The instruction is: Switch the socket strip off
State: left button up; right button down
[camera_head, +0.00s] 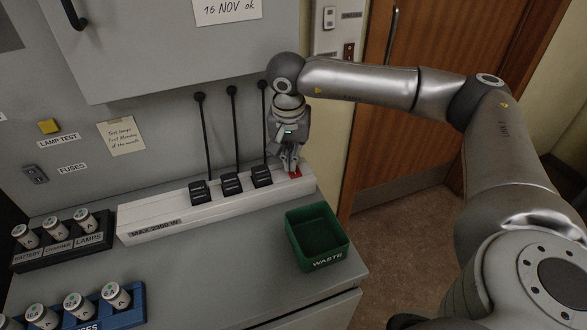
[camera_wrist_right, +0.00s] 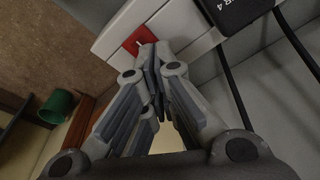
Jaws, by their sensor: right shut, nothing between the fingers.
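The white socket strip (camera_head: 160,217) lies along the back of the console top, with several black plugs in it. Its red switch (camera_head: 296,174) is at the right end. The switch also shows in the right wrist view (camera_wrist_right: 139,40), beside my fingertips. My right gripper (camera_head: 291,170) is shut and empty, pointing down at the red switch. In the right wrist view the fingertips (camera_wrist_right: 158,60) overlap the lower edge of the switch; I cannot tell whether they touch it. Which way the rocker is tilted is too small to tell. My left gripper is not in view.
A black fuse holder (camera_head: 62,246) and a blue one (camera_head: 75,318) stand at the left. Black cables (camera_head: 207,140) rise from the plugs to the wall panel. The console top between is clear.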

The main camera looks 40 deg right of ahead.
jog(key=shift+f, duration=0.25)
jog(key=shift+s, duration=0.1)
jog(key=shift+r+p, duration=0.45)
jog(key=shift+r, duration=0.35)
jog(key=shift+r+p, duration=1.6)
jog(key=shift+r, duration=1.15)
